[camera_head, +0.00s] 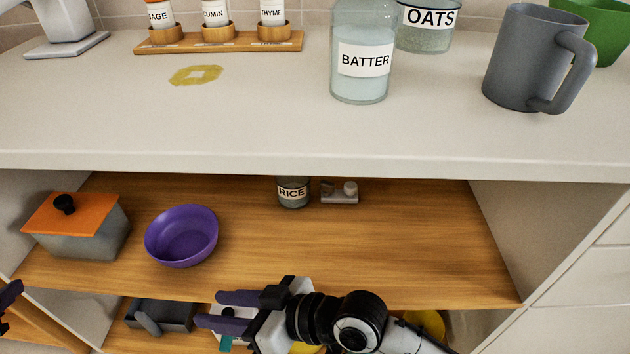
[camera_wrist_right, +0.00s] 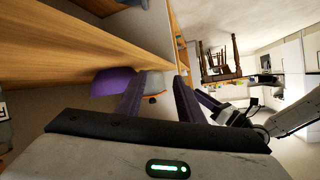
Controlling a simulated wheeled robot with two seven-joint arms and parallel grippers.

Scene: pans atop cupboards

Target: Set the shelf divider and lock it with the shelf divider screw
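A small light-grey fitting with a round knob (camera_head: 340,192) sits at the back of the wooden shelf, right of the rice jar; I cannot tell whether it is the divider screw. No panel is clearly recognisable as the shelf divider. My right gripper (camera_head: 229,312) is in front of the shelf's front edge, pointing left, its two purple fingers apart with nothing between them. Its fingers also show spread in the right wrist view (camera_wrist_right: 160,103). Only a dark purple tip of my left gripper (camera_head: 9,294) shows at the left edge; the rest is out of frame.
On the shelf (camera_head: 350,250) stand an orange-lidded pot (camera_head: 85,238), a purple bowl (camera_head: 181,236) and a rice jar (camera_head: 293,192). Its right half is mostly clear. The countertop (camera_head: 250,120) overhangs it, holding a batter bottle (camera_head: 362,70) and grey mug (camera_head: 525,60).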

